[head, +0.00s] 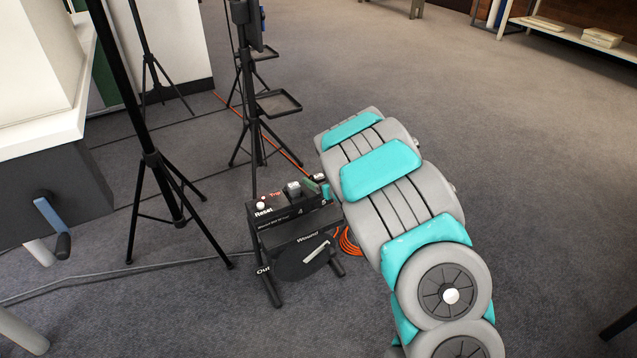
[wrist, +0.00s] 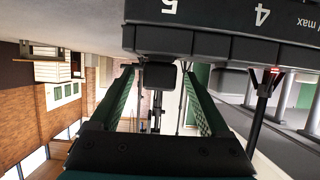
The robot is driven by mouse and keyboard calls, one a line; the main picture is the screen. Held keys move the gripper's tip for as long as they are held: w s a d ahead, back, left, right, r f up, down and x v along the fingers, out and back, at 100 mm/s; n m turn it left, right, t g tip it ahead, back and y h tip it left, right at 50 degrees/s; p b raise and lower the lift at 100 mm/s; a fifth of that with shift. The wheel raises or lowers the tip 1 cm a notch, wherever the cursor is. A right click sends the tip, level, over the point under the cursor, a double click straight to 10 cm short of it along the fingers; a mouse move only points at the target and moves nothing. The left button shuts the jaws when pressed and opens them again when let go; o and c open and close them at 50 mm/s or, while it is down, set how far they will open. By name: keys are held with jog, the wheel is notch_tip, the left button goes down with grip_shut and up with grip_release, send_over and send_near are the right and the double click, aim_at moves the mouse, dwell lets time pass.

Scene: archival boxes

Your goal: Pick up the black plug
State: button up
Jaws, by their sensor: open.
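The black plug (wrist: 158,76) shows in the wrist view as a small dark block at the edge of the black reel box (wrist: 225,42). It lies between the two green fingers of my gripper (wrist: 157,84), with gaps visible at both sides near the tips. My gripper is open and not closed on it. In the head view, the reel box (head: 290,238) stands on the carpet, and my gripper (head: 318,186) is at its top right edge. My arm partly hides that side, so I cannot clearly make out the plug there.
A black tripod stand (head: 160,180) is left of the box, and another stand (head: 250,110) is behind it. An orange cable (head: 348,242) lies beside the box. A grey cable (head: 110,272) runs along the carpet at left. Open carpet lies at the upper right.

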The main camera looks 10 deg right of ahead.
aim_at(314, 175)
jog(key=x, duration=0.3)
jog(key=shift+w+f, duration=0.1)
jog(key=shift+w, duration=0.2)
grip_shut()
dwell(0.4)
